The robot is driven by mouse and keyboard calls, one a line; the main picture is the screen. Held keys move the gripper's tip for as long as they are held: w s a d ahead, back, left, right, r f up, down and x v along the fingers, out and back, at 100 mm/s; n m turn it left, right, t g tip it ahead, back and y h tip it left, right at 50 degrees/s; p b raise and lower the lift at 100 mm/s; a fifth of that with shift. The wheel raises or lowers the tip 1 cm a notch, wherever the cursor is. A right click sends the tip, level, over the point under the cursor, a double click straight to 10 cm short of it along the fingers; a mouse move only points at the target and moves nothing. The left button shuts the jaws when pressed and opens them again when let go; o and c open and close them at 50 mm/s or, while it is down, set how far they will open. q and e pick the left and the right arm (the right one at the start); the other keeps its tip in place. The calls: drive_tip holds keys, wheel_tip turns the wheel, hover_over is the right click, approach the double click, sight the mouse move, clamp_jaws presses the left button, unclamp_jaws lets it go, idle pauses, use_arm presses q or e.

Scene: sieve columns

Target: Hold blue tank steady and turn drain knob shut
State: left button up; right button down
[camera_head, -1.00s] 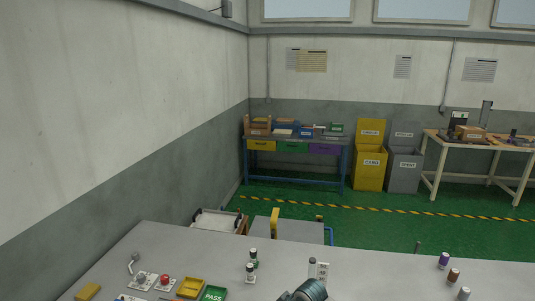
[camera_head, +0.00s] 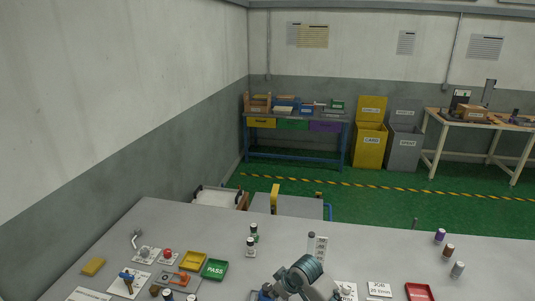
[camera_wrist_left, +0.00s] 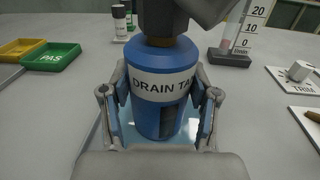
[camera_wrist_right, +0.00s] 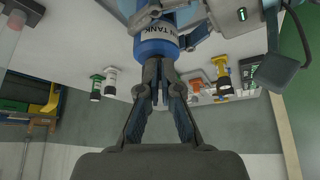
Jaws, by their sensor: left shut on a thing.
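The blue tank (camera_wrist_left: 164,72), labelled DRAIN TANK, stands upright on the table in the left wrist view. My left gripper (camera_wrist_left: 161,105) is shut on it, one finger on each side. In the right wrist view the tank (camera_wrist_right: 156,47) is upside down. My right gripper (camera_wrist_right: 163,80) has its fingers close together at the tank's top end; whether they grip the drain knob is hidden. In the head view the tank (camera_head: 265,294) is partly cut off.
A clear graduated cylinder (camera_wrist_left: 234,28) stands right of the tank in the left wrist view. A green PASS tray (camera_head: 215,269), a yellow tray (camera_head: 193,260) and small bottles (camera_head: 251,246) are nearby. A red tray (camera_head: 420,291) lies at right. The table's back middle is mostly clear.

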drive_tip(key=shift+s+a, duration=0.1)
drive_tip(key=shift+s, duration=0.05)
drive_tip(key=shift+s+d, duration=0.2)
wheel_tip(320, 180, up, 6)
idle(0.7)
drive_tip(key=shift+d, duration=0.1)
wheel_tip(320, 180, down, 6)
drive_tip(key=w+d, duration=0.1)
drive_tip(key=shift+w, duration=0.25)
idle(0.4)
